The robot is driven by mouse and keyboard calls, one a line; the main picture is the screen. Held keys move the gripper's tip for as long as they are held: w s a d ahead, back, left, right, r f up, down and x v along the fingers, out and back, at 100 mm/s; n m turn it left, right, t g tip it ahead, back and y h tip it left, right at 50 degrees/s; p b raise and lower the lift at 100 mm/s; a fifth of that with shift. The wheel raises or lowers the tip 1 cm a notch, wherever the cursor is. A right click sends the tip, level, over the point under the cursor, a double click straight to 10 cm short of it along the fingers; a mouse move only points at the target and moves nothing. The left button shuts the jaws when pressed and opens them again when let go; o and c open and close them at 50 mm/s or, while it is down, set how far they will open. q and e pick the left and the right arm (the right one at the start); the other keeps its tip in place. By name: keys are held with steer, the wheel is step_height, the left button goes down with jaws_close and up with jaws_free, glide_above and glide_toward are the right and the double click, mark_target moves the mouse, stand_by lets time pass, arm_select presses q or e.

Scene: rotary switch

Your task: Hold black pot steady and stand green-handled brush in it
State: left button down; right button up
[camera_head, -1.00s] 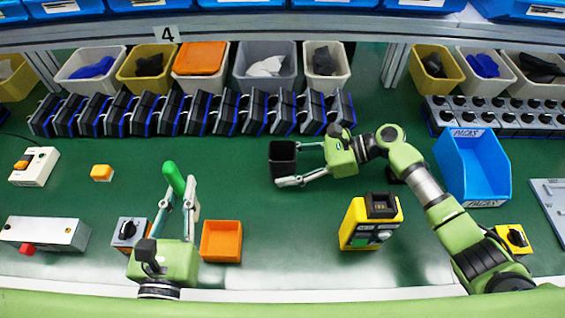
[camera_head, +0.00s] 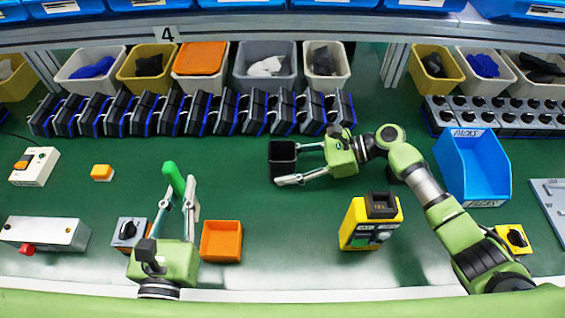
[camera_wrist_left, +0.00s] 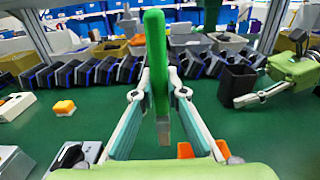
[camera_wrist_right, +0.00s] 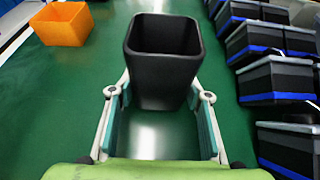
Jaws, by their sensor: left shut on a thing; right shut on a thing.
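The black pot (camera_head: 282,159) stands upright on the green table, and its open top also shows in the right wrist view (camera_wrist_right: 164,60). My right gripper (camera_head: 288,164) reaches it from the right, with its fingers shut on the pot's sides. The green-handled brush (camera_head: 174,179) is in my left gripper (camera_head: 181,193), left of the pot. In the left wrist view the brush (camera_wrist_left: 156,60) is upright, green handle up, with a greyish lower end between the fingers. My left gripper is shut on it, apart from the pot.
An orange tray (camera_head: 221,241) lies right of my left gripper. A yellow device (camera_head: 371,222) stands below my right arm. Several black-and-blue boxes (camera_head: 170,115) line the back. A blue bin (camera_head: 472,165) stands at right. The table between brush and pot is clear.

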stand_by(0.3)
arm_select(q)
steer(key=shift+w+r+y, duration=0.2)
steer(key=shift+w+y, duration=0.1)
steer(key=shift+w, duration=0.2)
steer(key=w+d+r+n+y, duration=0.2)
steer(key=w, duration=0.3)
step_height(320, 180, up, 10)
steer(key=r+m+h, duration=0.1)
steer(key=m+h, duration=0.1)
steer(key=h, duration=0.1)
glide_above(282, 163)
steer(key=w, duration=0.3)
step_height(282, 163, down, 14)
steer(key=shift+w, duration=0.1)
steer(key=c, duration=2)
jaws_free()
